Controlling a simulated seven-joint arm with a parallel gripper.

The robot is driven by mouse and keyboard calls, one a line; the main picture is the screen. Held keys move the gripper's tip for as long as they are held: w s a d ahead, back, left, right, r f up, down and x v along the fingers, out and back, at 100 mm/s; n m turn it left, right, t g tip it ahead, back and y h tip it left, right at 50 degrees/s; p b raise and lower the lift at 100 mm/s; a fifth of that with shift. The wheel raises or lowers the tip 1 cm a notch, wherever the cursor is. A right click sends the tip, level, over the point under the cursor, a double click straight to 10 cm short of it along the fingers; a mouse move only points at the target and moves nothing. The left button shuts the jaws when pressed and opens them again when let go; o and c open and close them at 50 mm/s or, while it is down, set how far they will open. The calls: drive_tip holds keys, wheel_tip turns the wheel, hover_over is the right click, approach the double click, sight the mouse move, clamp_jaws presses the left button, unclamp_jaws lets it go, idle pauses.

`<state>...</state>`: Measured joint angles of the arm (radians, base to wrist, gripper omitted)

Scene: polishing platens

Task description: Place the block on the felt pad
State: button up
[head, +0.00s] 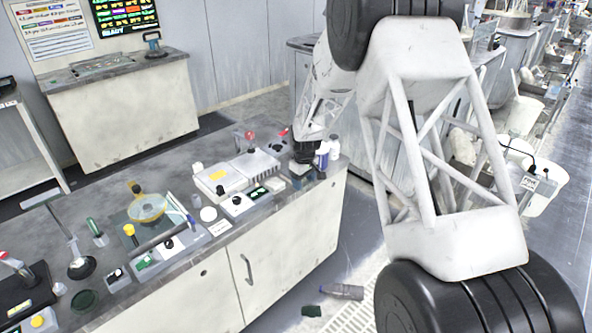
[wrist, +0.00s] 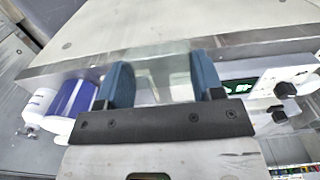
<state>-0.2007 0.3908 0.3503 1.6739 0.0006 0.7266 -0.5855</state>
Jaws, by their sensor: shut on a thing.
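My gripper (head: 307,174) is over the right end of the grey bench, small and partly hidden by its own wrist in the head view. In the wrist view its two blue fingers (wrist: 163,84) are shut on a pale, glassy block (wrist: 165,68) between them. The block is hard to make out in the head view. A dark green round patch (head: 85,301), which looks like the felt pad, lies flat at the bench's near left, far from my gripper. I cannot confirm that it is felt.
White and blue bottles (head: 328,152) stand close beside my gripper. A white instrument box (head: 237,176) and control boxes (head: 243,202) line the bench to its left. A yellow bowl (head: 147,208) and a lamp-like stand (head: 80,266) stand farther left. A bottle (head: 342,291) lies on the floor.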

drive_tip(key=w+a, duration=0.1)
drive_tip(key=w, duration=0.4)
drive_tip(key=w+a+f, duration=0.1)
drive_tip(key=w, duration=0.4)
drive_tip(key=w+a, duration=0.1)
drive_tip(key=w, duration=0.4)
drive_tip(key=shift+f, duration=0.25)
drive_tip(key=shift+f, duration=1.75)
drive_tip(key=shift+f, duration=0.1)
drive_tip(key=o, duration=0.5)
drive_tip(key=shift+f, duration=0.1)
drive_tip(key=o, duration=0.5)
